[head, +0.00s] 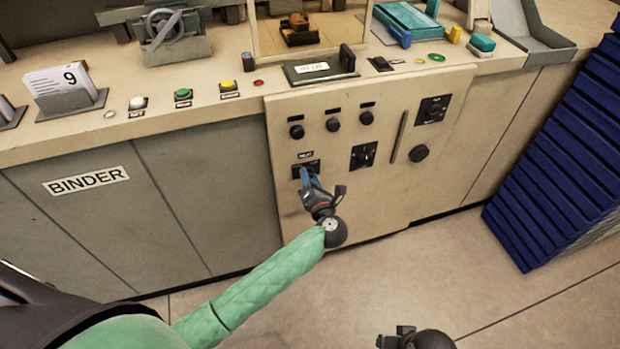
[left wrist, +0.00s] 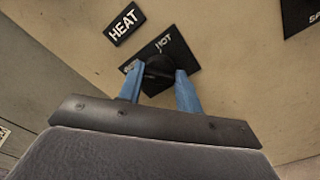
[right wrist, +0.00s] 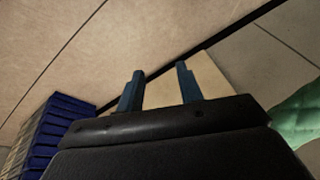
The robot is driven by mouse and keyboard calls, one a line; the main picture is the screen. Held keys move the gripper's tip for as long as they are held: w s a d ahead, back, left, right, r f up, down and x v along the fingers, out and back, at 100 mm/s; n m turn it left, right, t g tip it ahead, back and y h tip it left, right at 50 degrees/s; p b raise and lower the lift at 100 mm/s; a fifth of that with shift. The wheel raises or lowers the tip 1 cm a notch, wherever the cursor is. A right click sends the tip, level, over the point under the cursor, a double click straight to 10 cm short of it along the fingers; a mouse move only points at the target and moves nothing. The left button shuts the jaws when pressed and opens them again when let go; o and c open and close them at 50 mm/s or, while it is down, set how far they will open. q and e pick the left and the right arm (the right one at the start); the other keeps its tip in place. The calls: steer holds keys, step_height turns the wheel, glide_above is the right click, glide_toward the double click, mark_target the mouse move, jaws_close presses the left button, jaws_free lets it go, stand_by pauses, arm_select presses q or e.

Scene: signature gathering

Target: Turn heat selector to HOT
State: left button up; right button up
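The heat selector, a black knob (left wrist: 160,72) on a black plate, shows in the left wrist view below a HEAT label (left wrist: 125,24). The word HOT (left wrist: 164,44) stands at the plate's upper edge. The marking at its left is mostly hidden, and I cannot read where the knob points. My left gripper (left wrist: 160,80) has one blue finger on each side of the knob; whether they press on it I cannot tell. In the head view my left gripper (head: 307,176) covers most of the selector. My right gripper (right wrist: 160,70) is open and empty, away from the panel.
The cream panel has several other knobs (head: 333,124), a second selector (head: 363,155) right of my left gripper, and a slot (head: 399,136). Coloured buttons (head: 183,94) line the counter above. The floor (head: 420,270) in front is clear.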

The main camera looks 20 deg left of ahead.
steer(key=shift+r, duration=0.1)
steer(key=shift+s+d+r+g+h+p, duration=0.6)
steer(key=shift+s+d+r+p, duration=0.3)
steer(key=shift+d+r+p, duration=1.35)
step_height(320, 180, down, 22)
steer(key=w+p, duration=0.1)
steer(key=p, duration=0.4)
arm_select(q)
steer(key=shift+f+m+p, duration=0.15)
steer(key=shift+m+p, duration=4.8)
steer(key=shift+m, duration=3.15)
arm_select(e)
steer(key=s+d+f, duration=0.2)
steer(key=s+f, duration=0.1)
steer(key=f, duration=0.4)
steer(key=s+d+f, duration=0.3)
steer(key=s+f, duration=0.1)
steer(key=f, duration=0.3)
steer(key=s+d+f+h, duration=0.1)
steer(key=s+d+f, duration=0.1)
steer(key=s+f, duration=0.2)
steer(key=shift+s+d+f, duration=0.15)
steer(key=shift+s+f, duration=0.05)
steer(key=shift+f, duration=1.55)
